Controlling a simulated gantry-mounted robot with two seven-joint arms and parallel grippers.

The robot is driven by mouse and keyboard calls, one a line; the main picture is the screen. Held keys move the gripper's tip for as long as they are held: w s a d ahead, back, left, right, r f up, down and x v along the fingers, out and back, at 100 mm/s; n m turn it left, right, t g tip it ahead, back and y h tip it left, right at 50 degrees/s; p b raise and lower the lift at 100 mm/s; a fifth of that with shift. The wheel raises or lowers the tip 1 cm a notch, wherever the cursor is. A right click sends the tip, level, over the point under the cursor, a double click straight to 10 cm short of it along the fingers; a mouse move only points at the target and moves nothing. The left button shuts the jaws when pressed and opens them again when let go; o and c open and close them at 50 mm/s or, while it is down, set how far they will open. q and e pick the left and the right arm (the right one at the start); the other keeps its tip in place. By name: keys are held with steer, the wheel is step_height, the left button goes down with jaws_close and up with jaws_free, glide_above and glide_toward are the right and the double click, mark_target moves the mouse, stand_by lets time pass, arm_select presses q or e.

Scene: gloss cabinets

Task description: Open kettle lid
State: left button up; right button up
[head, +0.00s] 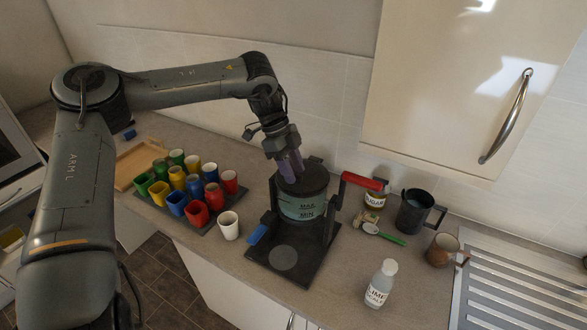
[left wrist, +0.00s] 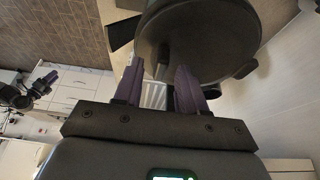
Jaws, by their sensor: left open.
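The kettle (head: 303,208) is a dark-topped jar with a greenish see-through body marked MAX and MIN, and a red handle (head: 362,181) on its right. It stands on a black base plate (head: 284,258). Its dark round lid (head: 312,180) looks shut in the head view and fills the upper middle of the left wrist view (left wrist: 215,35). My left gripper (head: 293,178) points down at the lid, with purple fingers spread and nothing clearly between them (left wrist: 157,78). Whether the fingertips touch the lid I cannot tell. A dark arm, likely my right one, shows small in the left wrist view; its jaws are unclear.
Several coloured cups stand on a dark tray (head: 207,225) left of the kettle, with a white cup (head: 229,225) beside it. A sugar jar (head: 375,198), dark mug (head: 413,212), brown cup (head: 441,250) and white bottle (head: 381,284) stand to the right. A wall cabinet (head: 460,90) hangs above right.

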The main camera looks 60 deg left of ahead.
arm_select(q)
steer(key=shift+d+f, duration=0.1)
steer(key=shift+f, duration=0.2)
jaws_close()
